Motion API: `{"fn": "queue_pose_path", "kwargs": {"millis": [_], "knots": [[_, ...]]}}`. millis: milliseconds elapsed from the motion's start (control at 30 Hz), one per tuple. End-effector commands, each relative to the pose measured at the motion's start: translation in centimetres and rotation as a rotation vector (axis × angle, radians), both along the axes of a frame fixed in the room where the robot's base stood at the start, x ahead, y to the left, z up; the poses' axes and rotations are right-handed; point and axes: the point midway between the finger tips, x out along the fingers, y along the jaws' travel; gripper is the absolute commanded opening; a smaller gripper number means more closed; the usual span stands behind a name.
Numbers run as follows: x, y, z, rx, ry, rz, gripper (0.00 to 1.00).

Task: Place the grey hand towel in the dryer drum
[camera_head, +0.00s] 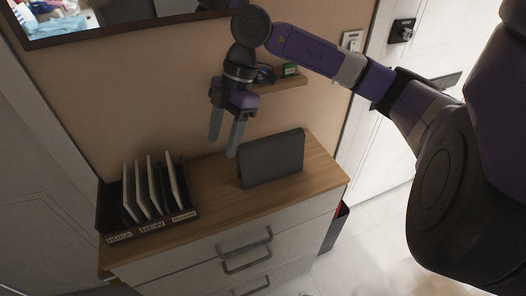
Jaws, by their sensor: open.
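My gripper (224,143) is open and empty, with its fingers pointing down. It hangs above the wooden top of a white dresser (225,184), left of and above an upright dark grey flat object (271,159). I cannot tell what that flat object is; it looks stiff and stands on the dresser top. I see no grey hand towel and no dryer drum in this view.
A dark rack (150,228) with several upright white panels and lettered labels stands on the dresser's left. A small wall shelf (281,84) is behind my gripper. A white door (375,120) is at the right. A dark frame (60,43) hangs upper left.

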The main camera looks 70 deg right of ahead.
Motion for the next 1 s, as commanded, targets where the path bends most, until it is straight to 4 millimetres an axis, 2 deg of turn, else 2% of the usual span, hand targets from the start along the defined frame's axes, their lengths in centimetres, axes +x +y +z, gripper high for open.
{"fn": "queue_pose_path", "kwargs": {"millis": [33,100,200,300,667,1000], "knots": [[-1.8,-3.2,-0.1,-0.073,0.063,-0.077,0.53],[-4.0,-6.5,-0.2,-0.150,0.137,-0.171,0.53],[-6.4,-9.7,0.0,-0.228,0.209,-0.268,0.53],[-7.8,-11.4,0.1,-0.270,0.248,-0.324,0.53],[-8.3,-11.7,-2.9,-0.278,0.258,-0.338,0.53],[-8.4,-11.3,-7.2,-0.278,0.256,-0.337,0.53]]}}
